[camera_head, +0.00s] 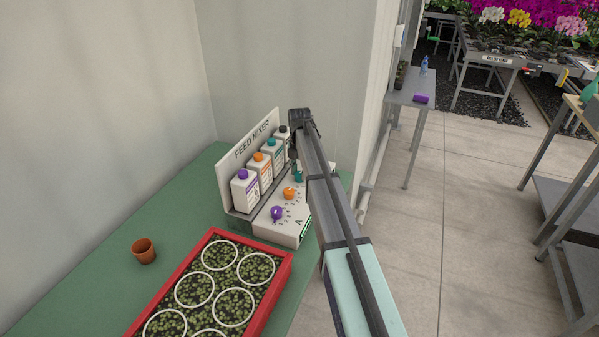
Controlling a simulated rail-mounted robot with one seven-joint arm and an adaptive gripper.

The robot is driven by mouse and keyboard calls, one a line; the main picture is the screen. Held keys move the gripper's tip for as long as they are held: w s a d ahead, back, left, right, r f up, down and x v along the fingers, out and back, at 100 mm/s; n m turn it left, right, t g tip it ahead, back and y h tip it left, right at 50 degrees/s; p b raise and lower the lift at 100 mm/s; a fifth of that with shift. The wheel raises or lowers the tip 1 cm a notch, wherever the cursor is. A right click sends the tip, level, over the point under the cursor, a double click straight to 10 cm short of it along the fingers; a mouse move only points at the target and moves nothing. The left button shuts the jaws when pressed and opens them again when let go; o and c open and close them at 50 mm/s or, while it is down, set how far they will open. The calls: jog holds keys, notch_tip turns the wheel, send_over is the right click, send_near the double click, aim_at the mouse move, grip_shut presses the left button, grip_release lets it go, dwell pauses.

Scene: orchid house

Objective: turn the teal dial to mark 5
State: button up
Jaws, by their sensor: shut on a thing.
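The feed mixer (267,230) is a pale panel with a sign reading FEED MIXER, on the green bench. The teal dial (298,176) shows only partly beside my arm, beyond the orange dial (289,193) and the purple dial (277,213). My gripper (294,167) points down at the teal dial from above and is shut on it, though its fingertips are largely hidden by my arm. The dial's pointer and the number it faces cannot be read.
Several bottles with coloured caps (244,190) stand along the mixer's back. A red tray (190,261) of seedlings lies in front, and a small terracotta pot (144,251) stands left on the green bench (110,285). A wall rises close behind the mixer.

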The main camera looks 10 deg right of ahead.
aim_at(299, 174)
jog(key=o, duration=1.1)
jog(key=shift+f, duration=0.1)
jog(key=shift+o, duration=0.2)
notch_tip(299, 174, up, 12)
